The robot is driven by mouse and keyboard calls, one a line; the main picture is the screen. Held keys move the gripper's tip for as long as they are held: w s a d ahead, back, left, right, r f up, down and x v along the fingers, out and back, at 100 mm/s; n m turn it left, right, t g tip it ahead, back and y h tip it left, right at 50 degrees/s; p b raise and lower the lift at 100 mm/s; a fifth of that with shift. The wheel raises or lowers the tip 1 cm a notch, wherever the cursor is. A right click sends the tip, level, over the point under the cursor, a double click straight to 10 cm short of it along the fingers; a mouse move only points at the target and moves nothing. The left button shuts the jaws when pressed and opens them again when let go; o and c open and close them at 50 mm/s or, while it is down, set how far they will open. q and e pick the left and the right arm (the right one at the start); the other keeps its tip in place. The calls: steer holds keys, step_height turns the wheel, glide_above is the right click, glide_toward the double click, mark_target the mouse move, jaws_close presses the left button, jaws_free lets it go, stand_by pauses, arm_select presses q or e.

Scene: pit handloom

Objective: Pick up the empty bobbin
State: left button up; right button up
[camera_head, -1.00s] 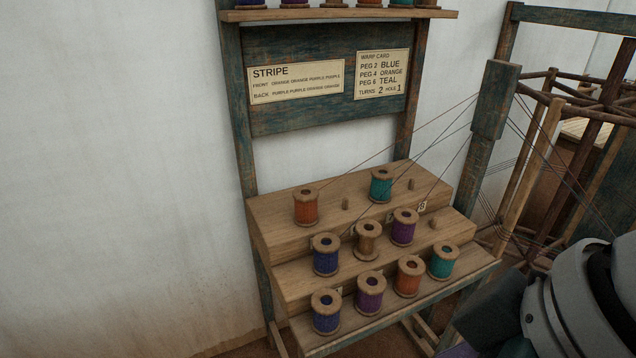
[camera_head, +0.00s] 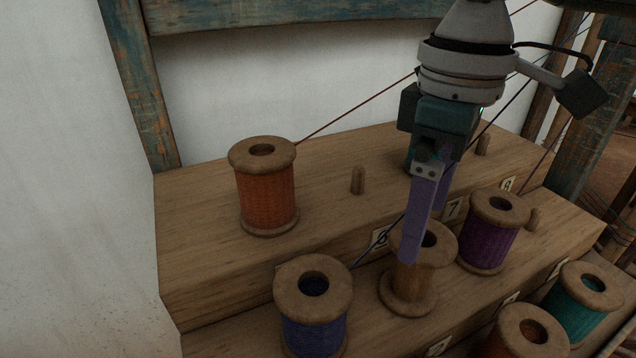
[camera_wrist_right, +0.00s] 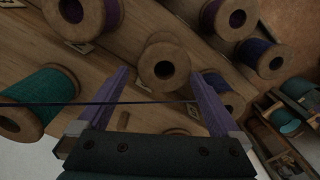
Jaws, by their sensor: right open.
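The empty bobbin (camera_head: 408,285) is bare wood and stands upright on the middle step of the wooden stand, between a blue and a purple bobbin. My right gripper (camera_head: 422,225) is above it, with one finger covering part of its top flange in the head view. In the right wrist view the empty bobbin (camera_wrist_right: 164,66) lies just ahead of and between the two spread purple fingers of my right gripper (camera_wrist_right: 164,90). The gripper is open and holds nothing. My left gripper is not in view.
A blue bobbin (camera_head: 313,300) and a purple bobbin (camera_head: 491,230) flank it closely. An orange bobbin (camera_head: 266,187) and a bare peg (camera_head: 357,180) are on the top step. More bobbins stand on the front step, including a teal one (camera_head: 583,300). Dark threads cross near the gripper.

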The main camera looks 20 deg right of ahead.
mark_target(414, 266)
steer(key=shift+s+a+f, duration=0.1)
steer(key=shift+s+f, duration=0.05)
steer(key=shift+f, duration=0.45)
steer(key=shift+s+f, duration=0.15)
steer(key=shift+f, duration=0.45)
step_height(414, 266, down, 5)
steer(key=shift+f+b, duration=0.2)
steer(key=shift+b, duration=0.3)
steer(key=c, duration=1.1)
